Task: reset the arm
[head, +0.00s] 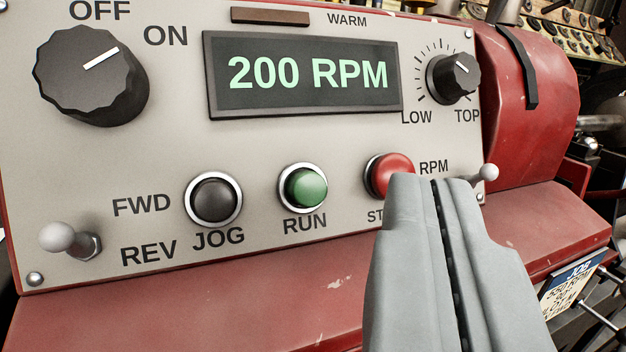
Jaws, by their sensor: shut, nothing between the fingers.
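My gripper (434,182) is shut and empty, its grey fingers pressed together with a thin dark line between them. It reaches up from the lower right of the head view. Its tips overlap the lower edge of the red stop button (391,170) and hide part of its label. I cannot tell whether the tips touch the button. The control panel (350,250) shows behind the gripper.
The display (308,74) reads 200 RPM. The black jog button (213,200) and green run button (306,187) are left of my gripper. A large OFF/ON knob (92,75), a speed knob (454,77) and two ball-ended levers (60,238) (487,173) stick out.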

